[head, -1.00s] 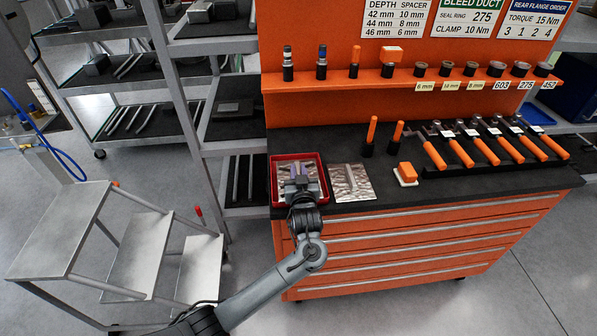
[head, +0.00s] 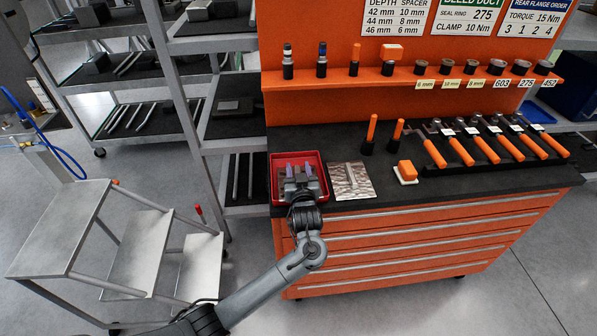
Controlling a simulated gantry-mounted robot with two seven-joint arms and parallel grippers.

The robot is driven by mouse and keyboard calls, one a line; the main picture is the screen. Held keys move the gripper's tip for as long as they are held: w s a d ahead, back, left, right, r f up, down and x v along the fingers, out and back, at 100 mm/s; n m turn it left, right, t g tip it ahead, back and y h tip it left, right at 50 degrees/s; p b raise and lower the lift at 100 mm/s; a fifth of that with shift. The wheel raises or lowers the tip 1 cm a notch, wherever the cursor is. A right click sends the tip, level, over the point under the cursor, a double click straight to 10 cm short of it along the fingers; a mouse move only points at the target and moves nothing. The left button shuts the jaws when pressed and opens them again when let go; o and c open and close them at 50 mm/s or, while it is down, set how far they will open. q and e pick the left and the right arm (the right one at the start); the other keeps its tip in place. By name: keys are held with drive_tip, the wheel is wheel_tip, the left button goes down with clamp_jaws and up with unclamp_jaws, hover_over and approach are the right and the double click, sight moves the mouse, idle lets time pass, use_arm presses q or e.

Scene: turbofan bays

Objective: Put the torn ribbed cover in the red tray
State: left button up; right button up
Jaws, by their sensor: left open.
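The red tray (head: 274,158) sits at the left end of the dark bench top. My left gripper (head: 299,170) is over the tray, pointing down into it, with its two purple-tipped fingers apart. Red tray floor shows behind the fingers. The gripper hides the near middle of the tray, so I cannot tell whether a cover lies under it. A silver crinkled sheet (head: 352,181) with a raised line across it lies flat just right of the tray; I cannot make out a tear. My right gripper is not in view.
An orange block on a white base (head: 406,172) and two orange-handled tools stand to the right. A rack of orange-handled tools (head: 490,145) fills the right side. A shelf with sockets and spacers (head: 420,85) runs behind. Grey steps (head: 75,230) stand at the left.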

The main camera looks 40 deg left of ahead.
use_arm(q)
drive_tip(key=p+v, duration=0.2)
drive_tip(key=v, duration=1)
drive_tip(key=s+d+f+m+g+h, duration=0.2)
drive_tip(key=s+d+f+m+h, duration=0.4)
drive_tip(key=s+d+f+h, duration=0.35)
drive_tip(key=s+f+m+g+h, duration=0.1)
drive_tip(key=s+m+g, duration=0.1)
drive_tip(key=s, duration=0.7)
drive_tip(key=s+d+f+m+g+h, duration=0.1)
drive_tip(key=s+f+m+g+h, duration=0.1)
drive_tip(key=s, duration=0.8)
drive_tip(key=shift+m+g, duration=0.6)
drive_tip(key=shift+g, duration=0.6)
drive_tip(key=shift+d+r, duration=0.1)
drive_tip(key=shift+d, duration=0.05)
wheel_tip(320, 180, up, 32)
drive_tip(key=p, duration=3.2)
